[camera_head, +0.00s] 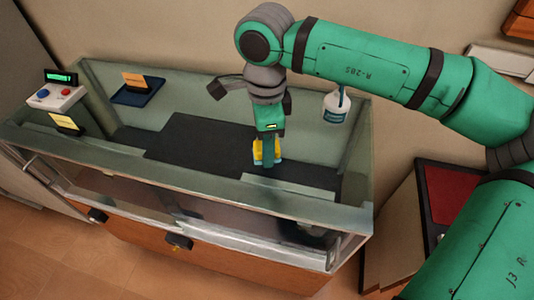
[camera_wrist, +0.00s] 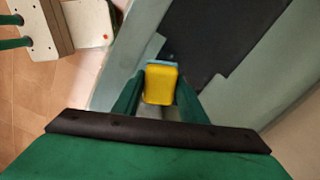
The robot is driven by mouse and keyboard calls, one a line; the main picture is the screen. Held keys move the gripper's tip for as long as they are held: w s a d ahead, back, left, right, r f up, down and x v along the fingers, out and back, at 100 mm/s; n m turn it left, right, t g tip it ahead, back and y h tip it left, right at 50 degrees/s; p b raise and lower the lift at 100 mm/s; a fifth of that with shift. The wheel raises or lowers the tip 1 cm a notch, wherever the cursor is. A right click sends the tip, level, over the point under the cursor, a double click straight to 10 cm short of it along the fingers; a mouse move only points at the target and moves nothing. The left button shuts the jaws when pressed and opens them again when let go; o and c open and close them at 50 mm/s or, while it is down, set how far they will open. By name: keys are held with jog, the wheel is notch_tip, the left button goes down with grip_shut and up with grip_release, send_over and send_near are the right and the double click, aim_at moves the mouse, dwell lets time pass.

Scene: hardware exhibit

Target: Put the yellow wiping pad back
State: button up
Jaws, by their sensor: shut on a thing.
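The yellow wiping pad (camera_wrist: 160,86) is between the two green fingers of my gripper (camera_wrist: 160,95) in the wrist view. A light blue edge shows along its far side. In the head view my gripper (camera_head: 267,160) points down over the glass-walled display case, with the yellow pad (camera_head: 257,151) at its fingertips. My gripper is shut on the pad. The pad is above or close to the dark panel (camera_head: 190,145) in the case; I cannot tell whether it touches anything.
A white bottle (camera_head: 336,105) with a blue label stands behind my gripper to the right. A blue tray (camera_head: 138,91) with an orange card is at the back left. A control box (camera_head: 55,97) with red and blue buttons is at the far left. The glass rim (camera_head: 190,184) runs along the front.

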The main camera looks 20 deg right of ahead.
jog(key=shift+w+d+f, duration=0.25)
jog(key=shift+d+f, duration=0.35)
jog(key=shift+f, duration=0.1)
jog(key=shift+w+f, duration=0.1)
jog(key=shift+f, duration=1.5)
jog(key=o, duration=1)
jog(key=shift+w+f, duration=0.1)
jog(key=shift+f, duration=0.05)
notch_tip(320, 180, up, 12)
jog(key=shift+r, duration=0.2)
